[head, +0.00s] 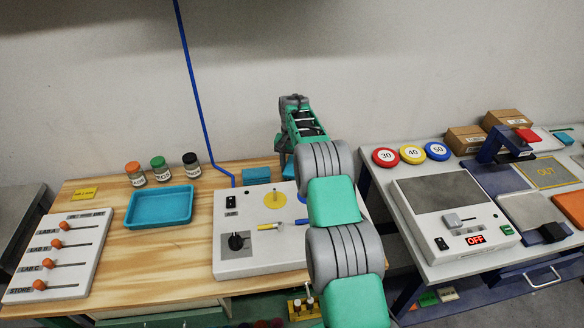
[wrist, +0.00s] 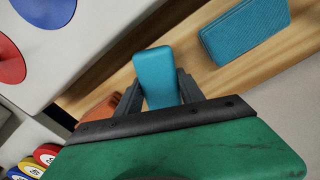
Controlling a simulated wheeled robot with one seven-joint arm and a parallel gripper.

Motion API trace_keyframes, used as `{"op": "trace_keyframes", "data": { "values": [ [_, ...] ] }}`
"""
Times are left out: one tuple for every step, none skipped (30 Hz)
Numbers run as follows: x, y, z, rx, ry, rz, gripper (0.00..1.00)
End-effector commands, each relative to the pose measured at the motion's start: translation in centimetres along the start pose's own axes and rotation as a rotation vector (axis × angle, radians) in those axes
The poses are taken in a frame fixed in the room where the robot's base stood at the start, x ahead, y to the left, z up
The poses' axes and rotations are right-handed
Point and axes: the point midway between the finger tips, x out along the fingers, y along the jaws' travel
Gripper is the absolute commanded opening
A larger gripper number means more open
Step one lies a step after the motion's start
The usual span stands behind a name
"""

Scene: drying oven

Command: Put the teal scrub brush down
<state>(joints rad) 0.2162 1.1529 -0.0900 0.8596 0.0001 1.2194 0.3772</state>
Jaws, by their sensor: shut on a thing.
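My gripper (wrist: 158,92) is shut on the teal scrub brush (wrist: 156,68), with a dark finger on each side of it. Only the brush's smooth teal top shows clearly in the wrist view; its underside is hidden. In the head view my gripper is at the back of the wooden table, largely hidden behind my arm, and a small teal part of the brush (head: 289,172) shows beside it. I cannot tell whether the brush touches the table.
A flat teal-blue block (head: 256,175) lies on the wooden table (head: 110,253) nearby; it also shows in the wrist view (wrist: 245,30). A white control panel (head: 260,262) is in front. A blue tray (head: 159,223) and several jars (head: 160,169) stand left. Bare wood lies between tray and panel.

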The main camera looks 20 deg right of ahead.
Motion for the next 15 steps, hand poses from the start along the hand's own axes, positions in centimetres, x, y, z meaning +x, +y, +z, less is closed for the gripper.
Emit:
{"op": "trace_keyframes", "data": {
  "values": [
    [0.4,0.0,0.0,0.000,-0.001,0.000,0.07],
    [0.7,0.0,0.0,0.000,0.000,0.000,0.07],
    [0.9,0.0,0.0,0.000,0.001,-0.001,0.07],
    [0.9,0.0,0.0,0.000,0.002,-0.001,0.07],
    [0.9,0.0,-0.1,-0.001,0.003,-0.001,0.07],
    [1.0,0.0,0.0,-0.001,0.002,-0.001,0.07],
    [1.0,0.0,0.0,-0.001,0.002,-0.001,0.07],
    [1.0,0.0,0.0,-0.001,0.002,-0.001,0.07],
    [1.0,0.0,0.0,-0.001,0.002,-0.001,0.07],
    [1.1,0.0,0.0,-0.001,0.002,-0.001,0.07],
    [1.3,0.0,0.0,-0.001,0.001,-0.001,0.07],
    [1.4,0.0,0.0,-0.001,0.001,-0.001,0.07],
    [1.5,0.0,0.0,-0.001,0.002,-0.001,0.07],
    [1.4,0.0,0.0,-0.001,0.002,-0.001,0.48],
    [1.3,0.0,0.0,-0.001,0.001,-0.001,0.51]
  ]
}}
